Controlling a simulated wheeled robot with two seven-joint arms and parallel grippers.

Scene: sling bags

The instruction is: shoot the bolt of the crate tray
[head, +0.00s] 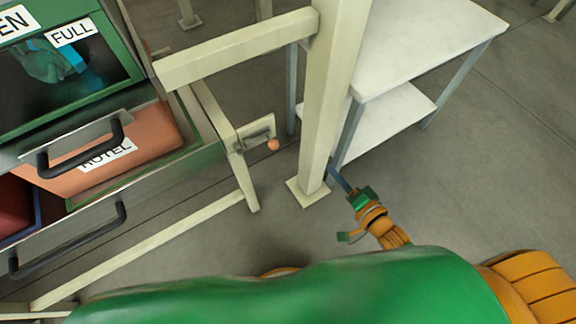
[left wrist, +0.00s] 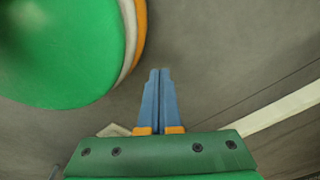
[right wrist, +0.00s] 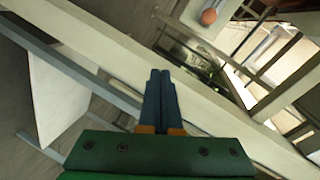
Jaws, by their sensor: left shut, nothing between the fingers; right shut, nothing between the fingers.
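The crate tray (head: 150,182) is at the left of the head view and holds an orange crate (head: 160,135) labelled HOTEL. A bolt (head: 256,134) with an orange ball knob (head: 273,144) sits on a pale plate at the frame's right corner. The knob also shows at the top of the right wrist view (right wrist: 208,17). My right gripper (head: 332,169) is shut and empty, right of the knob and apart from it, beside the pale post. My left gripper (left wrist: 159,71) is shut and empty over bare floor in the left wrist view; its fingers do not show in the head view.
A thick pale post (head: 328,100) stands between the bolt and my right gripper, with a crossbar (head: 235,50) running left from it. A white two-level table (head: 415,45) stands behind at the right. Black handles (head: 80,150) stick out on the left. Open floor lies at the right.

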